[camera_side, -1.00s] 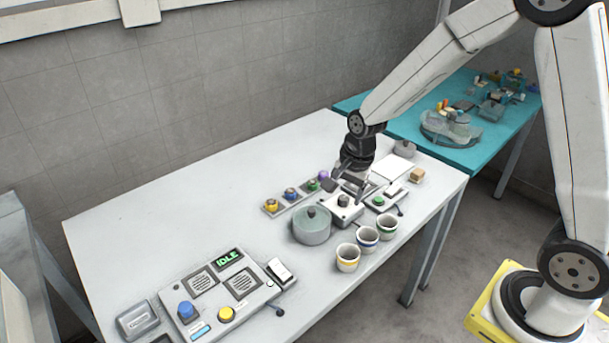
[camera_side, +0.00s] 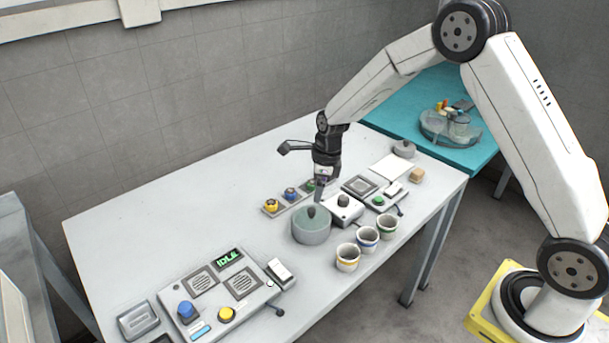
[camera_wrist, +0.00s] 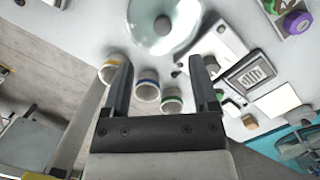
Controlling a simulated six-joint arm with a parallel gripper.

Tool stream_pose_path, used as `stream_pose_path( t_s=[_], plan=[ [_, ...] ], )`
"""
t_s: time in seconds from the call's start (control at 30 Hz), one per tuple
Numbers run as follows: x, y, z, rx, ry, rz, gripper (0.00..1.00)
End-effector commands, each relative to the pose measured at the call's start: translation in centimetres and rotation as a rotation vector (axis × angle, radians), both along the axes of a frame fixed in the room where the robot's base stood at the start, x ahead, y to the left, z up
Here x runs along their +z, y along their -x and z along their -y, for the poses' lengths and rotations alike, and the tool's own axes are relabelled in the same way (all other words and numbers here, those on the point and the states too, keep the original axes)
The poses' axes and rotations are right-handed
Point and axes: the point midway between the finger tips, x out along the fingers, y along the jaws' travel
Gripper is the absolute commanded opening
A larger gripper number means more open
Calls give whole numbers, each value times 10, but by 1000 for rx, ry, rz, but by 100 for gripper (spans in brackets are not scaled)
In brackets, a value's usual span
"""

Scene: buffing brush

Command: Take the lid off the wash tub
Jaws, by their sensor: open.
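The wash tub (camera_side: 311,232) is a round grey-green pot on the white table, with its lid (camera_side: 309,214) on and a dark knob (camera_side: 311,211) at the lid's middle. In the wrist view the lid (camera_wrist: 185,40) shows at the top, its knob (camera_wrist: 163,25) ahead of the fingertips and a little left of their middle. My gripper (camera_side: 319,196) points down just above and behind the lid in the side view. In the wrist view my gripper (camera_wrist: 162,72) has its two fingers wide apart with nothing between them. It appears apart from the knob.
Three cups with yellow, blue and green bands, the yellow one (camera_side: 347,257) nearest, stand right of the tub. A small box with a dark knob (camera_side: 343,208) stands close beside it. Coloured brushes (camera_side: 290,194) sit behind.

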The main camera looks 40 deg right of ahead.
Motion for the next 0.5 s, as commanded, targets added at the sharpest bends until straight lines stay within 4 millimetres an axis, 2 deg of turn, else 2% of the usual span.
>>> stream_pose_path(
  t_s=[0.17, 0.5],
  plan=[
    [-4, 0, 0, 1, 0, 0, 76],
    [-25, -3, -3, 2, 1, 1, 76]
  ],
)
